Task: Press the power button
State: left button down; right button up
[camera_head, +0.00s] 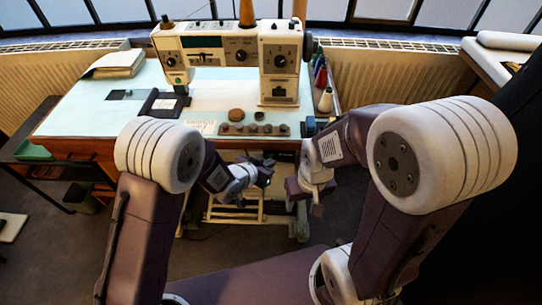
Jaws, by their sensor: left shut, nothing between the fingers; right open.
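A cream sewing machine (222,47) with black dials and a small green display stands at the back of the pale blue work table (75,118). I cannot make out which of its small controls is the power button. My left gripper (266,169) is shut and empty, in front of the table and below its front edge. My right gripper (305,196) is open and empty, a little lower and to the right of the left one. Both grippers are apart from the machine.
Several dark round pieces lie in a row (255,129) along the table's front edge, with a brown round piece (236,115) behind. A cream stack (118,64) is at the back left. Thread spools (325,101) stand at the right. The table's left side has free room.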

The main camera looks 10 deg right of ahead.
pick_arm(q)
jog(key=shift+w+d, duration=0.1)
jog(key=shift+w, duration=0.4)
dwell(0.4)
jog(key=shift+s, duration=0.15)
jog(key=shift+s+a, duration=0.2)
jog(key=shift+s, duration=0.55)
jog(key=s+a+b, duration=0.1)
jog(key=s, duration=0.4)
jog(key=shift+s+a, duration=0.35)
jog(key=shift+s, duration=0.05)
